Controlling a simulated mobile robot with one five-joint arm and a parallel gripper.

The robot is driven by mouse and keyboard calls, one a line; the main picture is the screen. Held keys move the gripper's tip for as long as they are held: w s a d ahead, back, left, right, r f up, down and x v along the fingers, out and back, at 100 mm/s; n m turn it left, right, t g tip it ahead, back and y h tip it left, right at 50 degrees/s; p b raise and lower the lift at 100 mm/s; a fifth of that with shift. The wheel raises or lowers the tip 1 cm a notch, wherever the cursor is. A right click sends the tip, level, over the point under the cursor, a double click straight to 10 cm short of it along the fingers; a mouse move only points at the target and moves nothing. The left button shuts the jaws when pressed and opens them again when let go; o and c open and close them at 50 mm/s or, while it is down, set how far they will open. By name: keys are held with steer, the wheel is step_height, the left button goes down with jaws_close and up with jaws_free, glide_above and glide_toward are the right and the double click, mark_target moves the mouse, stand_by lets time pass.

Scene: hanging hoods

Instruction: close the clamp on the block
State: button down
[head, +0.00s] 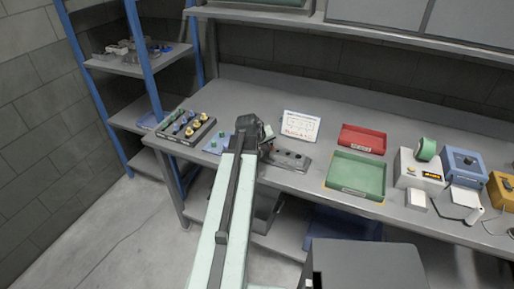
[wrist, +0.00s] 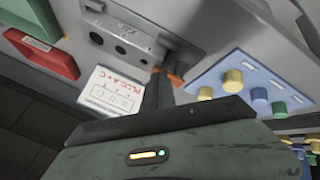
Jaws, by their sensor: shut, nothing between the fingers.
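A grey block (head: 290,159) with several round holes lies on the bench, just right of my gripper (head: 262,140) in the head view. In the wrist view the block (wrist: 122,42) is at upper centre, with a grey metal clamp part (wrist: 183,48) at its right end. My gripper (wrist: 158,88) is shut and empty, its dark fingers pointing at the clamp end. Orange-red patches show around the fingertips; I cannot tell whether they belong to the clamp handle. My arm and gripper hide much of the clamp in the head view, and its position is unclear.
A white card (head: 301,125) stands behind the block. A red tray (head: 362,139) and a green tray (head: 356,175) lie to the right, with boxed devices beyond. A blue plate (wrist: 235,70) with coloured pegs and a dark tray (head: 172,134) of knobs lie left of my gripper.

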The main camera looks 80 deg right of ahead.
steer(key=shift+s+d+r, duration=0.1)
steer(key=shift+s+d, duration=0.15)
steer(key=shift+s, duration=0.05)
stand_by(0.6)
steer(key=shift+r, duration=0.1)
steer(key=shift+a+r+p, duration=0.15)
steer(key=shift+r+p, duration=0.15)
steer(key=shift+p, duration=0.15)
steer(key=p+v, duration=0.5)
steer(key=v, duration=0.2)
steer(key=shift+w+a+f, duration=0.2)
